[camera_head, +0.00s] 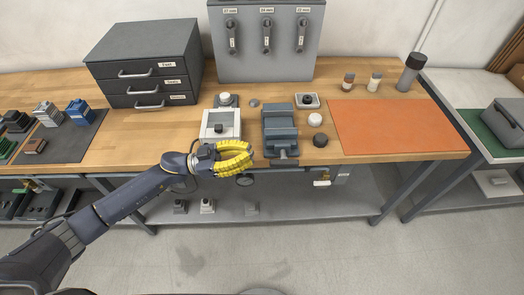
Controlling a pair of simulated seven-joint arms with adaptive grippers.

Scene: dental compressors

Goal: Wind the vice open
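The vice (278,127) is a blue-grey block-shaped tool standing on the wooden bench near its front edge. Its jaws are toward the top and its screw end with a dark crossbar handle (286,161) hangs at the front edge. My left gripper (250,156) has yellow ribbed fingers and is just left of the handle, in front of the bench edge. Its fingers look spread with a gap between them and nothing in it. It appears apart from the vice. My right gripper is not in view.
A white fixture (221,125) stands left of the vice. A white puck (315,120), a black puck (320,140) and a small tray (307,101) lie to its right. An orange mat (390,126) is clear. A drawer cabinet (146,65) stands at the back left.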

